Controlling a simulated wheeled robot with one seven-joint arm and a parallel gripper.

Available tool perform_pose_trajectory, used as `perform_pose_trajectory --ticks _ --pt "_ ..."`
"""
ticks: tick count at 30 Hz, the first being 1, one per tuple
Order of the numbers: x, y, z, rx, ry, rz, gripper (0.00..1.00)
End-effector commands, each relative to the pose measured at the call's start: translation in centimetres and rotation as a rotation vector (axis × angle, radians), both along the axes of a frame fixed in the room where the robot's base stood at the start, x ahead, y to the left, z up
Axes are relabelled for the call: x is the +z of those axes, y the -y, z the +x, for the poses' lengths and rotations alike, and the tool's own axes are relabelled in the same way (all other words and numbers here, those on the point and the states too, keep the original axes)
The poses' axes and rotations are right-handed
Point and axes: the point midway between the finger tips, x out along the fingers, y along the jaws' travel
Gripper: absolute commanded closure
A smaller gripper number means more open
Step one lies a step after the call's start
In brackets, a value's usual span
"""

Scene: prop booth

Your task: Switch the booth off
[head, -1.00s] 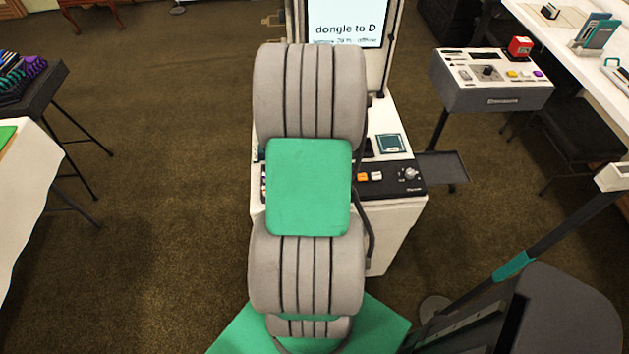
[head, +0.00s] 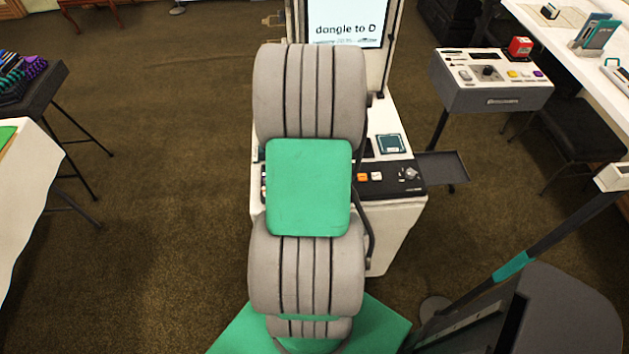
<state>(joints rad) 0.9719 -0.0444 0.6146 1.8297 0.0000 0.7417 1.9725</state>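The booth (head: 382,248) is a white cabinet in the middle of the head view, behind my arm. Its black control panel (head: 395,188) shows an orange button (head: 362,177), a white button (head: 377,176) and a knob (head: 411,173) at the right. The left part of the panel is mostly hidden by my arm. A screen (head: 346,22) stands at the back of the booth with the text "dongle to D" and a smaller line below. My gripper is not visible; my grey and green arm covers the booth's middle.
A grey control box (head: 492,98) with a red block (head: 520,47) on top stands at the right. A small dark shelf (head: 443,167) juts from the booth's right side. Carpet between is clear.

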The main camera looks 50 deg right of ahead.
Motion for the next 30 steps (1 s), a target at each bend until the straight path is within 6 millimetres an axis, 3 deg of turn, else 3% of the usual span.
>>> perform_pose_trajectory --ticks 30 --pt "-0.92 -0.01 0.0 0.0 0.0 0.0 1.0"
